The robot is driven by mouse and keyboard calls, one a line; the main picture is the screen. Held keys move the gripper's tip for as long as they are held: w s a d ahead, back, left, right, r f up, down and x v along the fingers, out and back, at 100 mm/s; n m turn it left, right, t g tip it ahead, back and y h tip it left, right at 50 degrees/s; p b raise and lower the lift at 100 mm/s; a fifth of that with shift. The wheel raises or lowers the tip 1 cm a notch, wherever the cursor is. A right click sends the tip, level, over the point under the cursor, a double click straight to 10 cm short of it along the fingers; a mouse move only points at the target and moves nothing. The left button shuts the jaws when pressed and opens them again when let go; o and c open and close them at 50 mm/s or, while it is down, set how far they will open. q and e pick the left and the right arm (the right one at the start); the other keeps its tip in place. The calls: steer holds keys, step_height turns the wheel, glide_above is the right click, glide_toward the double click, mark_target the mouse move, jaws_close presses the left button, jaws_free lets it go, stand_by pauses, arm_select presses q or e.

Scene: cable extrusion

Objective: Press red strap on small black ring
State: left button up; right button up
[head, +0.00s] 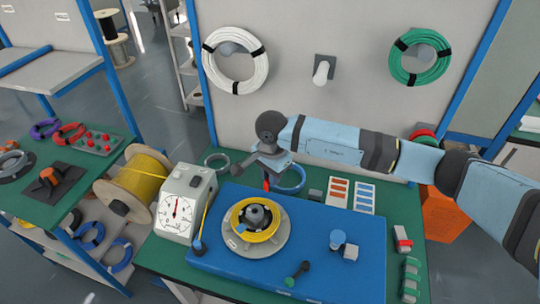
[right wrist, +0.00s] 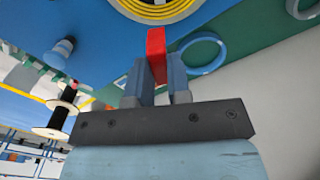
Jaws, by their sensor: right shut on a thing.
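My right gripper (head: 267,176) is shut on the red strap (right wrist: 157,52), a short red block-like piece standing out between the fingertips (right wrist: 161,82). In the head view only a small bit of the red strap (head: 266,185) shows below the gripper. The gripper is above the back edge of the blue board, behind the yellow coil. A small dark ring (head: 217,161) lies on the green table at the back left, apart from the gripper. I cannot tell for sure that it is the task's small black ring. My left gripper is not in view.
A yellow coil (head: 238,229) sits on a round holder on the blue board (head: 330,210). A blue ring (head: 302,186) lies close beside the gripper. A dial gauge (head: 182,205) stands at left, beside a yellow cable spool (head: 140,185). White (head: 214,80) and green coils (head: 397,66) hang on the wall.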

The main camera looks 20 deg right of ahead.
steer(key=b, duration=0.3)
glide_above(270, 203)
steer(key=shift+m, duration=0.3)
steer(key=shift+f, duration=3.85)
steer(key=shift+f, duration=0.1)
steer(key=shift+f+b, duration=1.4)
steer(key=shift+s+f+b, duration=0.1)
steer(key=shift+f+b, duration=0.6)
steer(key=shift+b, duration=0.2)
steer(key=o, duration=0.8)
